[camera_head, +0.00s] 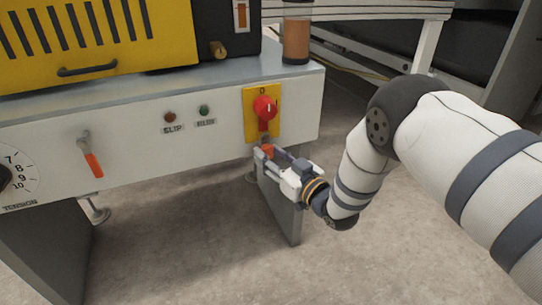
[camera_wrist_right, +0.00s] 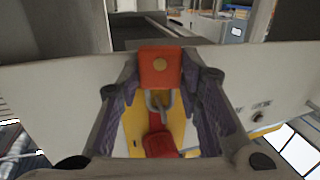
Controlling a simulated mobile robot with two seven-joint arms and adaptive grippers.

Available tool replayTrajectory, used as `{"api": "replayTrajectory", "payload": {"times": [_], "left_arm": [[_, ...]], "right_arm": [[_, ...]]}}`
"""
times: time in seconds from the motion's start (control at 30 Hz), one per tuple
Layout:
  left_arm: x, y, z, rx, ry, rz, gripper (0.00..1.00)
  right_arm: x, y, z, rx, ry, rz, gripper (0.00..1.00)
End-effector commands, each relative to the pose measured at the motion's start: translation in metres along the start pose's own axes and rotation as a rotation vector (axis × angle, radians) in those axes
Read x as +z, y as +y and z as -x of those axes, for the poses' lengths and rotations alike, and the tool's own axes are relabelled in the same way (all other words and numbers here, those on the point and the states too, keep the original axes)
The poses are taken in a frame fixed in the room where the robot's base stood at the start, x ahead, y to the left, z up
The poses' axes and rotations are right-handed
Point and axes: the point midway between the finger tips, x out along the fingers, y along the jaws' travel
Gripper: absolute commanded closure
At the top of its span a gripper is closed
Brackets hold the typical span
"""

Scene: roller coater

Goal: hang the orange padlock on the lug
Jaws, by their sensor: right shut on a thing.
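The orange padlock (camera_head: 267,149) is between the fingers of my right gripper (camera_head: 273,155), just below the red rotary switch (camera_head: 264,107) on its yellow plate (camera_head: 249,118). In the right wrist view the fingers flank the padlock's body (camera_wrist_right: 160,68), which has a brass-coloured round spot. Its grey shackle (camera_wrist_right: 157,103) points toward the red switch (camera_wrist_right: 161,145). A red tab (camera_head: 263,126) hangs below the knob and may be the lug. I cannot tell whether the shackle touches or passes through it. My left gripper is not in view.
The machine's pale front panel (camera_head: 222,143) carries two small indicators and an orange-handled lever (camera_head: 91,163) at the left. A grey leg (camera_head: 279,201) stands below the switch. The floor (camera_head: 190,240) in front is clear. A cylindrical container (camera_head: 296,35) stands on top.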

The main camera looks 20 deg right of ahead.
Motion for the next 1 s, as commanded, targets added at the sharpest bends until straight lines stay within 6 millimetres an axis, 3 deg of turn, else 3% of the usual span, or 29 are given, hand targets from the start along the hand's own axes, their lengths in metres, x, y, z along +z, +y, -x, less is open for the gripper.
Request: {"api": "replayTrajectory", "payload": {"times": [0.07, 0.1, 0.2, 0.57, 0.9, 1.0], "left_arm": [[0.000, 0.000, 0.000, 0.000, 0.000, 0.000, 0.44], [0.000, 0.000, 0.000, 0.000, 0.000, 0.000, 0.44], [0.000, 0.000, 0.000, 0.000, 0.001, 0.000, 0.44], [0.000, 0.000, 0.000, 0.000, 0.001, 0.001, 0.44], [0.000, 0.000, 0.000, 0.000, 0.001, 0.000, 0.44], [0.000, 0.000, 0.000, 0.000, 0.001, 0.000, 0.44]], "right_arm": [[0.000, 0.000, 0.000, 0.000, 0.001, 0.000, 1.00], [-0.001, 0.000, 0.000, 0.000, 0.001, 0.000, 0.63], [0.000, 0.000, 0.000, 0.000, 0.001, 0.000, 0.44], [0.001, 0.001, 0.008, 0.001, -0.003, 0.000, 0.44], [0.001, 0.000, 0.094, 0.002, -0.004, -0.003, 0.44], [0.001, 0.000, 0.110, 0.001, -0.002, 0.000, 0.44]]}}
